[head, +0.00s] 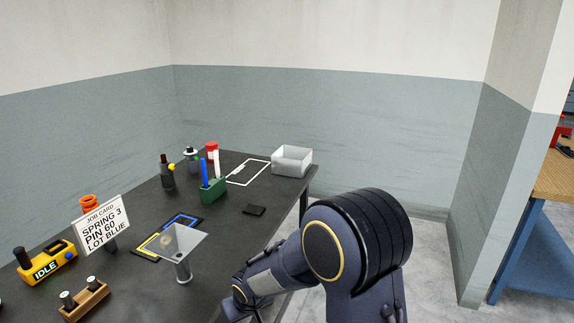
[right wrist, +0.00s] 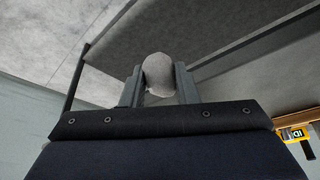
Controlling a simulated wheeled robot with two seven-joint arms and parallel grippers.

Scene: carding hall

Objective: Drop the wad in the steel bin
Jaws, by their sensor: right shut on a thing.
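A rounded grey wad (right wrist: 158,75) is between the two fingers of my right gripper (right wrist: 159,86), which is shut on it in the right wrist view. In the head view my right arm reaches in from the lower right toward the table's near right edge. Its gripper and the wad cannot be made out there. A light grey, open-topped bin (head: 291,162), which looks like the steel bin, stands at the table's far right corner, well beyond my arm. Its inner floor is mostly hidden. My left gripper is not in view.
The dark table (head: 225,229) also holds a green holder (head: 213,190) with pens, a funnel-like stand (head: 182,250), a job card (head: 98,225), a yellow IDLE device (head: 46,262) and a small black block (head: 254,210). A white outline (head: 248,172) lies left of the bin.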

